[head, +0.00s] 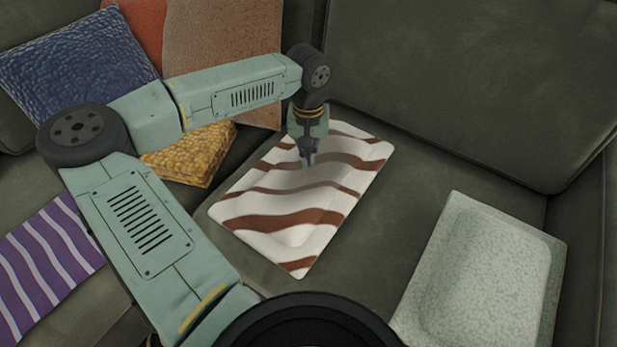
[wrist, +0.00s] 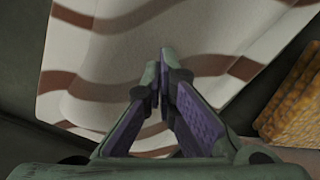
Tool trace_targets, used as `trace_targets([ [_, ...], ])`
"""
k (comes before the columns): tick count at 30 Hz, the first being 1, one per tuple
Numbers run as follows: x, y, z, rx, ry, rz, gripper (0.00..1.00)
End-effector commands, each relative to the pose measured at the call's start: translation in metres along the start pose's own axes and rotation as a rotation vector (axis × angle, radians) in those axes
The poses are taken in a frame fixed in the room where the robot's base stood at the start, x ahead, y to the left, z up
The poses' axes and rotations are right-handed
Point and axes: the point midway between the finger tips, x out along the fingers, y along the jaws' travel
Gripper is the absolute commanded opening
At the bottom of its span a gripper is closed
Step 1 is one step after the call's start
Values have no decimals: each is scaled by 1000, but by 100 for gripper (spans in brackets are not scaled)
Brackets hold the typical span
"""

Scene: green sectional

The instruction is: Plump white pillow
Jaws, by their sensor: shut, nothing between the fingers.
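A white pillow with wavy brown stripes (head: 290,215) lies flat on the green sofa seat. A pale, speckled whitish-green pillow (head: 485,275) lies on the seat at the right, with a sunken middle. My gripper (head: 308,162) points down over the upper part of the striped pillow, its fingertips at or just above the surface; I cannot tell if they touch. In the wrist view my gripper (wrist: 163,60) has its fingertips together with nothing between them, and the striped pillow (wrist: 110,70) fills most of the background.
A yellow knobbly pillow (head: 190,155) lies left of the striped one, under my arm. A blue pillow (head: 75,60) and orange-brown pillows (head: 222,40) lean at the back left. A purple striped pillow (head: 50,260) lies at the left. Bare seat (head: 420,200) separates the striped and speckled pillows.

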Motion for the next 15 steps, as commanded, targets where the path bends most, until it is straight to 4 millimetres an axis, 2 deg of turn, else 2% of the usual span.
trace_targets([
  [5,1,0,1,0,-5,0,0],
  [15,-19,0,1,0,-3,-1,0],
])
